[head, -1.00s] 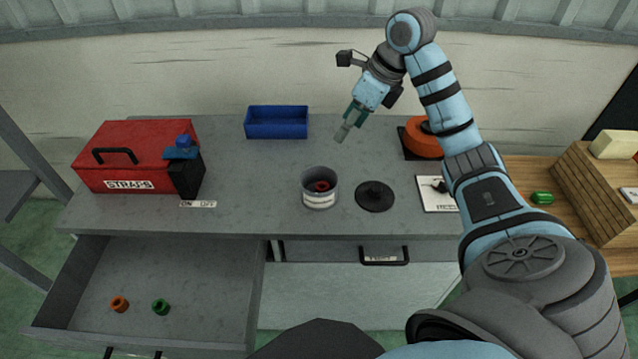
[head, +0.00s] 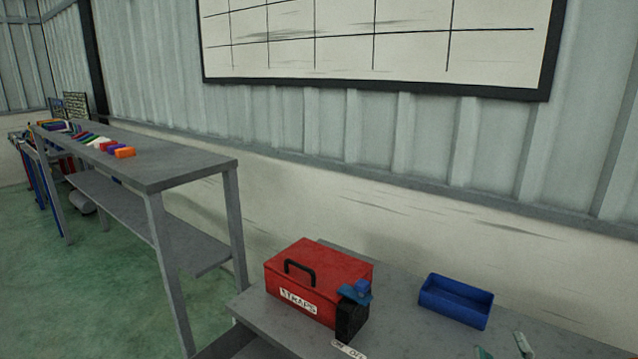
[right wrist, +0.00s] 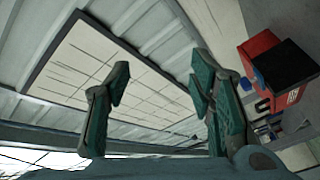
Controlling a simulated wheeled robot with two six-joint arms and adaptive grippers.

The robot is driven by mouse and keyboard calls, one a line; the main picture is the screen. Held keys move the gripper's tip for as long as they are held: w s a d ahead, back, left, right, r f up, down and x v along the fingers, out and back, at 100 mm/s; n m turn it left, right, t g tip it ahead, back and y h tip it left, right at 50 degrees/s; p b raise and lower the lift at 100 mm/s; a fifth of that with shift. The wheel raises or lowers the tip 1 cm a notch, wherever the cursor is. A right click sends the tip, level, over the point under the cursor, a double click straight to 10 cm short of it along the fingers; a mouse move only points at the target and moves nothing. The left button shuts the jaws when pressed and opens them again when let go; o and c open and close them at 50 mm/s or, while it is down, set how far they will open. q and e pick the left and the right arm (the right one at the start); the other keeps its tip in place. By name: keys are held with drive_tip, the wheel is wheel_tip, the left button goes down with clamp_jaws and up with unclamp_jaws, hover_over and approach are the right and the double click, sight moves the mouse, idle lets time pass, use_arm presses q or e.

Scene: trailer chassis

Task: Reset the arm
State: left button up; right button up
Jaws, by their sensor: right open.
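My right gripper (head: 503,349) shows only as fingertips at the bottom right edge of the head view, in front of the blue bin. In the right wrist view its two green fingers (right wrist: 158,80) are spread wide with nothing between them. The rest of my right arm is outside the head view. My left gripper is in neither view.
A red STRAPS toolbox (head: 318,278) with a dark device (head: 350,318) beside it and a blue bin (head: 456,300) stand on the grey workbench (head: 395,335). A grey shelf table (head: 190,168) stands left. A framed grid board (head: 380,40) hangs above.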

drive_tip(key=s+a+f+m+g, duration=0.1)
drive_tip(key=s+f+m+g, duration=0.2)
drive_tip(key=s+f+g, duration=0.45)
drive_tip(key=s+f+m+g, duration=0.2)
drive_tip(key=s+f, duration=0.3)
drive_tip(key=f, duration=0.5)
drive_tip(key=s+a+f+m+g+y, duration=0.1)
drive_tip(key=s+a+f+g+y, duration=0.35)
drive_tip(key=s, duration=0.65)
drive_tip(key=s+f+g+h, duration=0.1)
drive_tip(key=s+f+g, duration=0.15)
drive_tip(key=f, duration=2.15)
drive_tip(key=s+d+f+m+b, duration=0.1)
drive_tip(key=s+f, duration=0.9)
drive_tip(key=s, duration=0.3)
drive_tip(key=shift+s+f+g, duration=0.2)
drive_tip(key=shift+f+g, duration=0.15)
